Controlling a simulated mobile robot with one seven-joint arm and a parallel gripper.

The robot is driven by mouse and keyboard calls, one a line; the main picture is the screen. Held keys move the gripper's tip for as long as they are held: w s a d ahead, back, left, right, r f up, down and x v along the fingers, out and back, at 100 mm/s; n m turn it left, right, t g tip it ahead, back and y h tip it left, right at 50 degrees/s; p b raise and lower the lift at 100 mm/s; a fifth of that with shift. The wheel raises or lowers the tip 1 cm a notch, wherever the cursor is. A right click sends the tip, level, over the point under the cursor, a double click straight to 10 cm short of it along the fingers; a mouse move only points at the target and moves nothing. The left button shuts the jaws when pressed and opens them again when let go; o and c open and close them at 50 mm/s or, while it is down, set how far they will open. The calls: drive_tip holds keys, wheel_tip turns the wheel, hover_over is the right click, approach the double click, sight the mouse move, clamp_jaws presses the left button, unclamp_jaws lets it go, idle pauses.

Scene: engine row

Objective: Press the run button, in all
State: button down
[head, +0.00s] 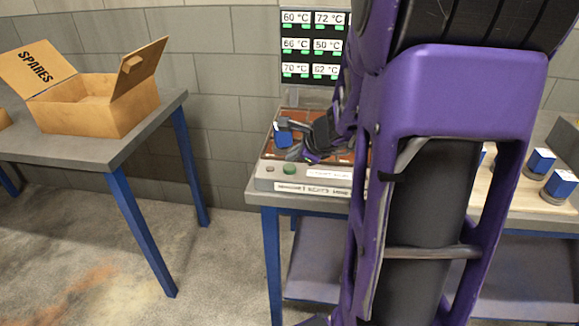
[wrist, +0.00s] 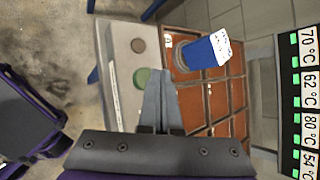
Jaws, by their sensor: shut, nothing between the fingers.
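A tester box (head: 262,181) stands on the blue-legged table, with a green button (head: 290,169) and a smaller dark brownish button (head: 270,169) on its front strip. Both show in the wrist view, the green button (wrist: 142,77) and the brown button (wrist: 138,45); I cannot read a label naming either. My gripper (wrist: 161,73) is shut and empty, its fingertips just beside the green button in the wrist view. I cannot tell their height above it. In the head view my gripper (head: 292,155) is low over the box, partly hidden by my arm.
A blue block (wrist: 203,52) with a white top sits in a cell of the reddish-brown grid. Behind it stands a temperature display (head: 312,45) with green marks. An open SPARES box (head: 95,105) is on the left table. More blue blocks (head: 541,161) stand at right.

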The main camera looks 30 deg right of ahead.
sight(293, 169)
drive_tip(key=shift+f, duration=0.1)
idle(0.6)
drive_tip(key=shift+f+b, duration=0.3)
drive_tip(key=shift+b, duration=0.25)
drive_tip(key=shift+f+b, duration=0.5)
drive_tip(key=shift+b, duration=0.05)
idle(0.4)
drive_tip(key=shift+r+p, duration=0.75)
drive_tip(key=shift+r, duration=0.15)
drive_tip(key=shift+r, duration=0.1)
wheel_tip(293, 169, up, 5)
drive_tip(key=p, duration=0.4)
drive_tip(key=shift+p, duration=0.3)
idle(0.4)
